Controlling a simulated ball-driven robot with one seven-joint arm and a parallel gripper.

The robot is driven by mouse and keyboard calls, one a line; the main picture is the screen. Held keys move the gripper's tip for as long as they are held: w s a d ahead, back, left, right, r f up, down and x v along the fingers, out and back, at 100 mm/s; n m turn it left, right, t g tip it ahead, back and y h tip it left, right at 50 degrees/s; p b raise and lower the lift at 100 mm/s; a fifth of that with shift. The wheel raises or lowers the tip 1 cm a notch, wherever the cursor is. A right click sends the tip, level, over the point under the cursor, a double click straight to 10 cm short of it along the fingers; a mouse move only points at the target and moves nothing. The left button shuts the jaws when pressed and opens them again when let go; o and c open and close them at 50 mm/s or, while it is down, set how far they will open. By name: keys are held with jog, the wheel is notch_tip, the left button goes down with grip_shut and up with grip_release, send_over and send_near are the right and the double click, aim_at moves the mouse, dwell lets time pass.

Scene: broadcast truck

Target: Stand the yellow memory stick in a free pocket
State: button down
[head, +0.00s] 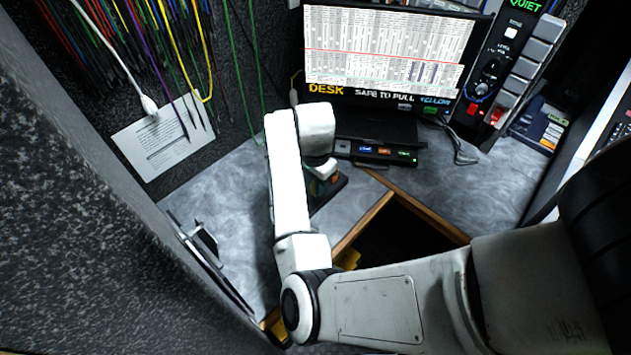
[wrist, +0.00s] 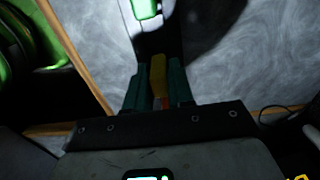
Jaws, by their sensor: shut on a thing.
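In the wrist view my gripper (wrist: 155,82) has its two teal fingers closed on the yellow memory stick (wrist: 158,76), which sits upright in the picture between them. A small reddish part shows low between the fingers. Just beyond the fingers is a dark holder (wrist: 158,42) with a bright white and green piece at its far end. In the head view a dark holder (head: 333,190) lies on the desk below my wrist, with a small orange patch beside it. My arm hides most of the gripper there, and the stick cannot be made out. I cannot tell which pockets are free.
A hub (head: 375,153) with blue, orange and green lit pieces stands below the monitor (head: 385,50), whose strip reads "SAFE TO PULL YELLOW". A wood-edged dark opening (head: 405,235) lies right of the holder.

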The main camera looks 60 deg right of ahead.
jog(key=shift+f, duration=0.55)
jog(key=c, duration=0.9)
grip_release()
notch_tip(320, 180, up, 11)
jog(key=shift+f, duration=0.1)
